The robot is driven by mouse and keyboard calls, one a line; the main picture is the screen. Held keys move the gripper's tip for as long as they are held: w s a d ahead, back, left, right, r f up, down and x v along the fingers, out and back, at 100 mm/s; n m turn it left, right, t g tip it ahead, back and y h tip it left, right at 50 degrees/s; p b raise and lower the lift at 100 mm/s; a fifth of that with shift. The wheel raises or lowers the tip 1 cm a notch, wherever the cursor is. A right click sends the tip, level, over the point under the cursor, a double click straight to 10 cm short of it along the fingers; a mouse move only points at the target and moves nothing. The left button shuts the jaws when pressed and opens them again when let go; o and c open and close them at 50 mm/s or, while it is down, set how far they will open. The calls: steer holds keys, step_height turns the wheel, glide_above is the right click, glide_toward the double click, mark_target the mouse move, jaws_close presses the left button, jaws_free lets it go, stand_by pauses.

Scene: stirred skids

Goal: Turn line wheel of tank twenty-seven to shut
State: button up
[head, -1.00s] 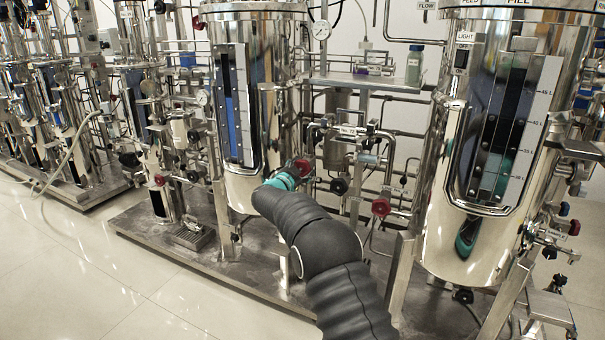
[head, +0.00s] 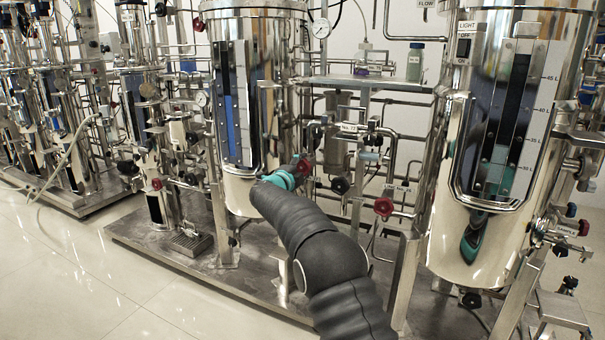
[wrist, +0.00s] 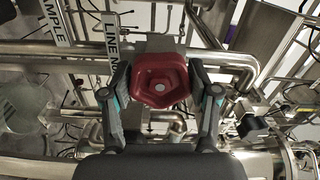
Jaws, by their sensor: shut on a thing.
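A dark red, lobed line wheel (wrist: 160,82) sits in the middle of the wrist view, on a valve in a steel pipe. My gripper (wrist: 161,88) is shut on it, with one finger at its left side and one at its right. In the head view my gripper (head: 294,175) reaches the small red wheel (head: 304,166) beside the lower right of the middle tank (head: 242,190). A tag reading LINE N... (wrist: 111,38) stands left of the wheel; its number is cut off, so I cannot tell which tank it names.
Another red wheel (head: 383,207) and a black knob (head: 340,185) sit right of my gripper among pipes. A large steel tank (head: 465,240) stands at the right. A black knob (wrist: 250,127) lies right of my fingers in the wrist view. The floor (head: 70,270) at front left is clear.

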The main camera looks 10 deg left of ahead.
steer(key=shift+d+m+b, duration=0.1)
steer(key=shift+m+b, duration=0.25)
steer(key=shift+m, duration=0.55)
steer(key=o, duration=1.2)
steer(key=shift+c, duration=0.2)
steer(key=v, duration=1.2)
